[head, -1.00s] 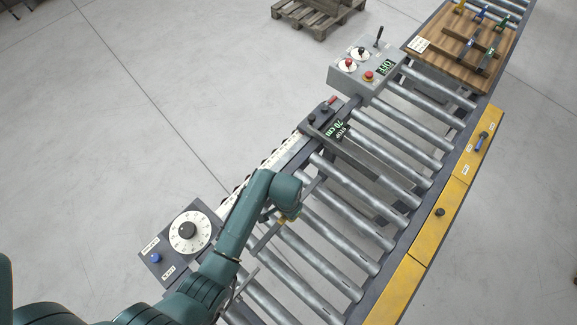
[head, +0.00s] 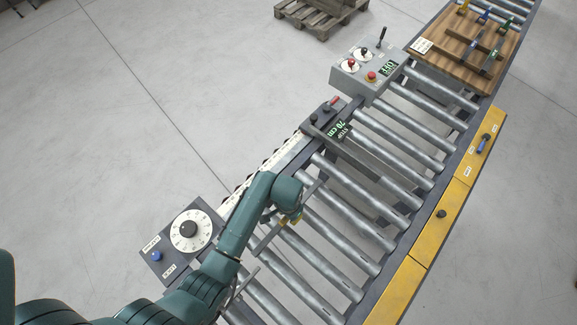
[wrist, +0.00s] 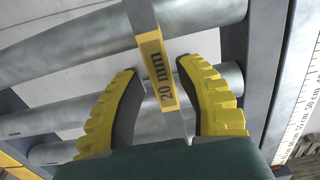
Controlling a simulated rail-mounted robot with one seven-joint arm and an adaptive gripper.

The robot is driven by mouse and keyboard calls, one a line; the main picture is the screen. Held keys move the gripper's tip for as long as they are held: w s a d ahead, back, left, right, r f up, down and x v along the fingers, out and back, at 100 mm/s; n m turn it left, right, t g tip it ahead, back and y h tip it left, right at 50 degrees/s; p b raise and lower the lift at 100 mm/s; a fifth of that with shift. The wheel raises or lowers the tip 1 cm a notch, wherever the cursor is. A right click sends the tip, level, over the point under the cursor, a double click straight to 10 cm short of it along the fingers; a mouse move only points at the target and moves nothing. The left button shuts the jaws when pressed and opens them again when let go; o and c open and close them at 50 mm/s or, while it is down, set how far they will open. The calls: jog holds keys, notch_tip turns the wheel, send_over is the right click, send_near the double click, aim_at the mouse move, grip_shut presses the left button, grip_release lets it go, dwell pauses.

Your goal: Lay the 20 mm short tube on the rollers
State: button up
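The short tube (wrist: 144,22) is a slim grey bar with a yellow band marked "20 mm" (wrist: 160,75). It runs lengthwise over the rollers (wrist: 60,52), crossing them. In the head view the tube (head: 263,241) extends from my gripper toward the lower left. My gripper (wrist: 160,67) has yellow ribbed fingers with grey pads. They stand apart on both sides of the banded part, with a visible gap at each side. The tube's near end is partly hidden by my gripper. Whether it rests fully on the rollers cannot be told.
A ruler strip (head: 268,165) edges the rollers. A dial box (head: 186,232) and a control box (head: 366,68) stand along the left side. A 70 cm stop bar (head: 365,157) crosses the rollers. A wooden board (head: 447,62) with coloured-end tools sits farther up.

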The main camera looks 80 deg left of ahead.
notch_tip(320, 180, up, 11)
jog(key=shift+r, duration=0.15)
